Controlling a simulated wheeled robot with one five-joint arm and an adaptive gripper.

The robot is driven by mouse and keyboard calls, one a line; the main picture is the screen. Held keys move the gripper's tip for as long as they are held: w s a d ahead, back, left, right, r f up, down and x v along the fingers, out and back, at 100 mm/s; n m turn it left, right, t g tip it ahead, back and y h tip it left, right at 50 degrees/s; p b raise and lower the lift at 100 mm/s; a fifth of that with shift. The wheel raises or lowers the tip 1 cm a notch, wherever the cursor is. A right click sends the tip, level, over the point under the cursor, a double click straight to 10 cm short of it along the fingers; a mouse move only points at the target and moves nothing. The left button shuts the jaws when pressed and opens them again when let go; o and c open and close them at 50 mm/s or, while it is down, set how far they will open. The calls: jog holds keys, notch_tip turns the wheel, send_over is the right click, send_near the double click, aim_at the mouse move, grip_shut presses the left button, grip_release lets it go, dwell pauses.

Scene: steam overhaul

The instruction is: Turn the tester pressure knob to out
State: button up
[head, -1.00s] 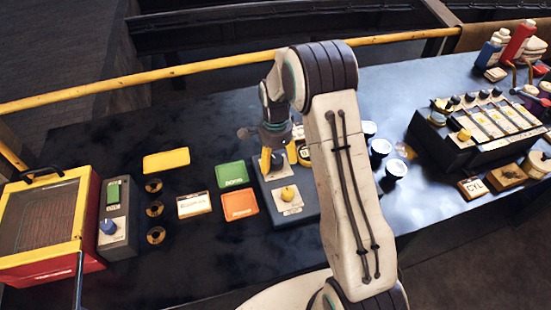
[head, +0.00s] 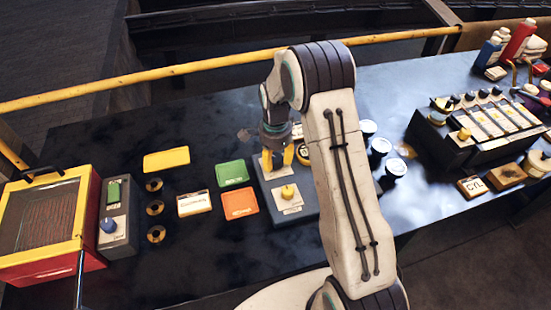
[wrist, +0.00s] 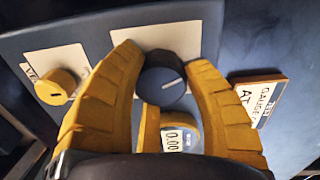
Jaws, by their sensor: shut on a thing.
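The grey-blue tester box (head: 306,213) stands on the bench, left of my arm's upper link. A round dark knob (wrist: 164,84) with a white pointer line shows in the wrist view. My gripper (head: 277,165) is over the box's far part, and its two yellow fingers (wrist: 163,60) are shut on the dark knob from both sides. The pointer line slants up toward the right in the wrist view. A yellow knob (head: 288,192) on a pale plate is nearer the front and is untouched; it also shows in the wrist view (wrist: 55,87). The dark knob's plate wording cannot be read.
A yellow-rimmed gauge (wrist: 180,130) reading 0.00 sits close to the fingers. A green card (head: 232,173) and an orange card (head: 240,203) lie left of the box.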

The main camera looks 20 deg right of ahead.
jog(key=c, duration=0.3)
jog(key=shift+f+n, duration=0.1)
jog(key=shift+n, duration=0.2)
jog(key=n+b, duration=0.2)
jog(key=n, duration=0.1)
jog(key=shift+f, duration=0.1)
jog(key=n+b, duration=0.2)
jog(key=n, duration=0.2)
jog(key=shift+n, duration=0.3)
jog(key=n+b, duration=0.1)
jog(key=n, duration=0.3)
jog(key=n+b, duration=0.1)
jog(key=n, duration=0.5)
jog(key=shift+n+b, duration=0.35)
jog(key=shift+n, duration=0.05)
jog(key=n, duration=0.5)
jog(key=shift+s+n+b, duration=0.1)
jog(key=shift+n+b, duration=0.25)
jog(key=shift+n, duration=0.35)
